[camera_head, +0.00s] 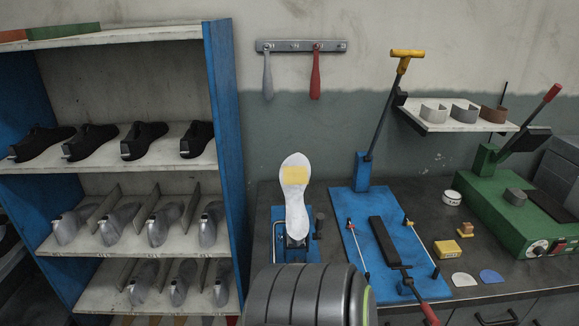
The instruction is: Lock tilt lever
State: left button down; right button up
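No part in view is marked as the tilt lever, so I cannot tell which one it is. A white sole form with a yellow patch (294,195) stands upright on a small blue stand (279,216) at the bench's left end. A short dark lever or knob (319,224) sits at the stand's right side. A tall lever with a yellow handle (407,54) leans up and right from the blue fixture (345,215). A red-handled lever (429,313) lies at that fixture's front edge. Neither of my grippers is in view. A dark ribbed shape hides the stand's front.
A shelf rack (228,120) with black shoes and grey lasts fills the left. A green machine (490,200) with a red-handled lever stands right. Between them are a white cup (451,197), yellow blocks (447,248) and flat pieces. Two tools hang from a wall rail (290,46).

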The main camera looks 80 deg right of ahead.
aim_at(320, 216)
jog(key=i+z, duration=0.2)
jog(key=z, duration=0.2)
jog(key=i+z, duration=0.25)
jog(key=z, duration=0.15)
jog(key=i+j+z, duration=0.1)
jog(key=z, duration=0.3)
jog(key=i+j+z, duration=0.2)
jog(key=z, duration=0.2)
jog(key=i+z, duration=0.15)
jog(key=z, duration=0.3)
jog(key=i+j+z, duration=0.15)
jog(key=z, duration=0.3)
jog(key=i+j+z, duration=0.1)
jog(key=z, duration=0.35)
jog(key=j+z, duration=0.3)
jog(key=z, duration=0.2)
jog(key=i+j+z, duration=0.15)
jog(key=j+z, duration=0.6)
jog(key=i+j+z, duration=0.1)
jog(key=j+z, duration=0.25)
jog(key=u, duration=2.2)
jog(key=k+l, duration=1.05)
jog(key=l, duration=0.15)
